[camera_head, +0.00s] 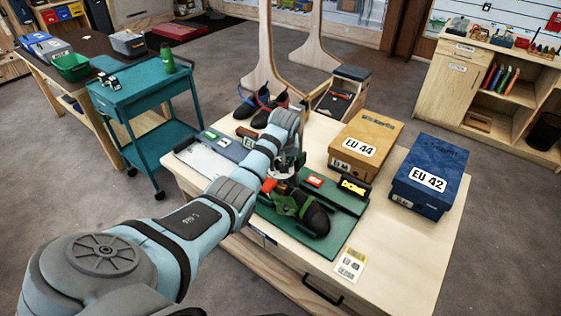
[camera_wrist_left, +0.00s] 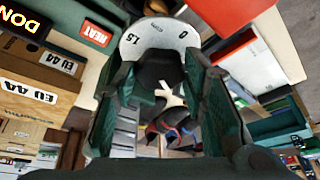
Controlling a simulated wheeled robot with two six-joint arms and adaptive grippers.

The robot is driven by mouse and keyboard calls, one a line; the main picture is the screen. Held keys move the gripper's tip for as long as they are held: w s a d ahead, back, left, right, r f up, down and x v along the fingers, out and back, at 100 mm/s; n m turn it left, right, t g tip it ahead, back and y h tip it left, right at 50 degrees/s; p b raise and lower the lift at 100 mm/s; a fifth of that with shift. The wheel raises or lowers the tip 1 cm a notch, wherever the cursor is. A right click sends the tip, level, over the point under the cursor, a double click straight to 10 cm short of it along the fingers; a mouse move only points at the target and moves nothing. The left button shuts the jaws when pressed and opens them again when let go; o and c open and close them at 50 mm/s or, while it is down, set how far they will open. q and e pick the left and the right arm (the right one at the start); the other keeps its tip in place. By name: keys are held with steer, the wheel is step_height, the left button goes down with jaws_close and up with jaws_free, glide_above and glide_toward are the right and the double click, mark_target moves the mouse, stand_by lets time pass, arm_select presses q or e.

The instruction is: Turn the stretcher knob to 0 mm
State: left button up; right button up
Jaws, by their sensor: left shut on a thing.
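A dark climbing shoe with green trim (camera_head: 312,218) sits on the stretcher's green base (camera_head: 345,225) on the workbench. My left gripper (camera_head: 285,172) is at the far end of the shoe, pointing down at the stretcher. In the left wrist view, its two green-padded fingers (camera_wrist_left: 165,105) are shut on the dark stretcher knob (camera_wrist_left: 157,66). A pale dial plate (camera_wrist_left: 153,38) behind the knob shows "0" and "1.5". I cannot tell which mark the knob points to. In the head view my gripper hides the knob and dial. My right gripper is not in view.
A DONE sign (camera_head: 353,187) and a red HEAT label (camera_head: 314,181) are on the base. Boxes marked EU 44 (camera_head: 375,135) and EU 42 (camera_head: 440,165) stand to the right. A pair of dark shoes (camera_head: 258,108) lies behind my gripper. A teal cart (camera_head: 145,95) stands left.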

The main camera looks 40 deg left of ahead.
arm_select(q)
steer(key=n, duration=0.2)
steer(key=shift+w+n+g+y+b, duration=0.15)
steer(key=shift+n+g+y+b, duration=0.15)
steer(key=shift+n+g+y, duration=0.1)
steer(key=shift+w+d+f+n+g+b, duration=0.1)
steer(key=shift+f+n+g+b, duration=0.15)
steer(key=shift+n+b, duration=0.55)
steer(key=n+g+b, duration=0.1)
steer(key=n+b, duration=0.1)
steer(key=b, duration=0.2)
steer(key=n+b, duration=0.2)
steer(key=b, duration=0.2)
steer(key=shift+n+g+y+b, duration=0.3)
steer(key=shift+g+y+b, duration=0.05)
steer(key=shift+y+b, duration=0.05)
steer(key=shift+d+r+n+b, duration=0.1)
steer(key=shift+n+b, duration=0.2)
steer(key=shift+b, duration=0.1)
steer(key=o, duration=1.2)
steer(key=shift+w+a, duration=0.1)
steer(key=shift+a, duration=0.1)
steer(key=shift+c, duration=0.2)
